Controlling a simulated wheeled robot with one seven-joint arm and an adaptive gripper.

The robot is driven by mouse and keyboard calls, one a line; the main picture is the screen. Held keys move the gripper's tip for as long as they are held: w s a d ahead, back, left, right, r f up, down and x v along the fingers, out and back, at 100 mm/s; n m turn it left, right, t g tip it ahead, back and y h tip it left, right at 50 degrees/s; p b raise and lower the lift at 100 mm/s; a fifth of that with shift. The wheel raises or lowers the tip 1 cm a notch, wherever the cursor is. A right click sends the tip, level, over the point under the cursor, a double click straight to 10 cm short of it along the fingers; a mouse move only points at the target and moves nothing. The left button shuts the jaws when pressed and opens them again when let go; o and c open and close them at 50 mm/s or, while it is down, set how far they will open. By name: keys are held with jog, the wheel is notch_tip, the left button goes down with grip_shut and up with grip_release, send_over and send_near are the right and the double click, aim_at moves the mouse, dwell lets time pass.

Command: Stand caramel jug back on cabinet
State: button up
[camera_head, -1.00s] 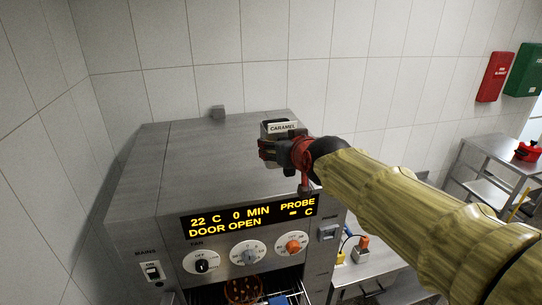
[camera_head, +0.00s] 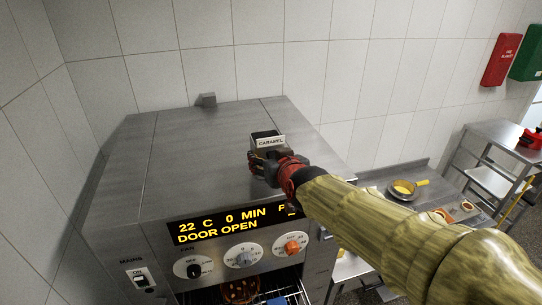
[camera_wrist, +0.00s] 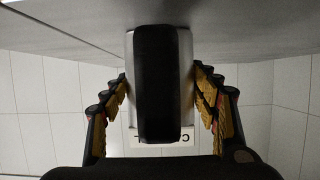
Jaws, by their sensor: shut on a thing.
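The caramel jug (camera_head: 268,136) is a small metal jug with a dark opening and a white CARAMEL label. It looks upright at the top of the steel cabinet (camera_head: 195,150), near the middle right of its top. My gripper (camera_head: 259,161) is shut on the jug from the front right. In the wrist view the jug (camera_wrist: 186,70) sits between the two finger rows, its black handle (camera_wrist: 157,85) facing the camera. The cabinet's grey surface (camera_wrist: 60,35) lies close by there. I cannot tell whether the jug's base touches it.
The cabinet front has a lit display (camera_head: 228,225) reading DOOR OPEN, and several dials. The cabinet top is clear left of the jug, with a small grey block (camera_head: 208,100) at its back edge. A side table at right holds a yellow-filled pan (camera_head: 404,189).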

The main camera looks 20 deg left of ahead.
jog(key=shift+s, duration=0.35)
jog(key=o, duration=1.1)
jog(key=shift+w+f, duration=0.1)
jog(key=shift+o, duration=0.9)
jog(key=shift+w, duration=0.15)
jog(key=shift+o, duration=1.3)
